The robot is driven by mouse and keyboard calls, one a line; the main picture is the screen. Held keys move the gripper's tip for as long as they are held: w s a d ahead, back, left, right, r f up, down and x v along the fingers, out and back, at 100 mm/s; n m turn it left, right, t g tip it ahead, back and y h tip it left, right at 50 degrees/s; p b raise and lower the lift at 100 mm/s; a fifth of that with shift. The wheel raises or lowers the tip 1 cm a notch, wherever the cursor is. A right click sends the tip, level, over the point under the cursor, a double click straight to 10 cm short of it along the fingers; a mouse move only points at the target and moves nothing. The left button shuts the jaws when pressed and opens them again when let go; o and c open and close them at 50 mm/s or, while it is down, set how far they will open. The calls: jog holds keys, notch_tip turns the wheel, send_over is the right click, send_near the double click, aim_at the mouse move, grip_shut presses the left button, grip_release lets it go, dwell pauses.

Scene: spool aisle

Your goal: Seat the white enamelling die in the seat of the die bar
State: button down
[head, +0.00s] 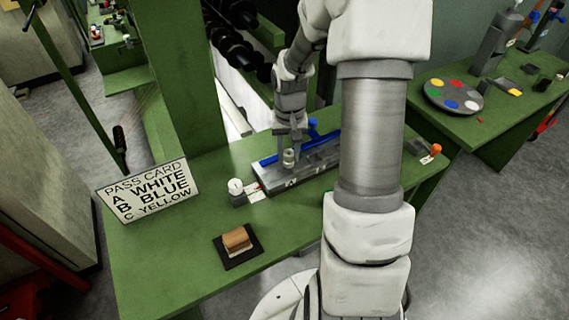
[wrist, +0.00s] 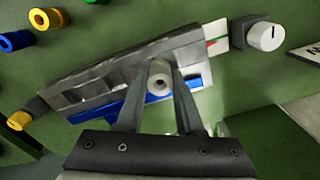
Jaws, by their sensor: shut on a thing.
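The white enamelling die (wrist: 160,82) is a small pale cylinder with a dark bore, held between the two fingers of my gripper (wrist: 161,72). In the head view the die (head: 289,157) shows upright between the fingertips of my gripper (head: 290,150), over the die bar. The die bar (head: 310,169) is a long grey block with a blue strip along its far side. The die bar also shows in the wrist view (wrist: 85,90), slanting under the fingers. The die and fingers hide the part of the bar beneath them; I cannot tell whether the die touches it.
A pass card (head: 148,189) reading A white, B blue, C yellow stands at the bench's left. A white-knobbed grey block (head: 237,192) sits by the bar's left end, and an orange knob (head: 436,149) beyond its right. A brown block on a black pad (head: 237,242) lies in front.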

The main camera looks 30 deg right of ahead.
aim_at(285, 164)
jog(key=shift+w+a+f, duration=0.4)
jog(key=shift+w, duration=0.05)
jog(key=shift+f, duration=1.95)
jog(key=shift+f+b, duration=0.2)
jog(key=shift+b, duration=0.1)
jog(key=c, duration=0.5)
grip_release()
jog(key=shift+c, duration=0.2)
jog(key=shift+r, duration=0.15)
notch_tip(285, 164, up, 12)
jog(key=shift+r+p, duration=0.1)
jog(key=shift+p, duration=0.6)
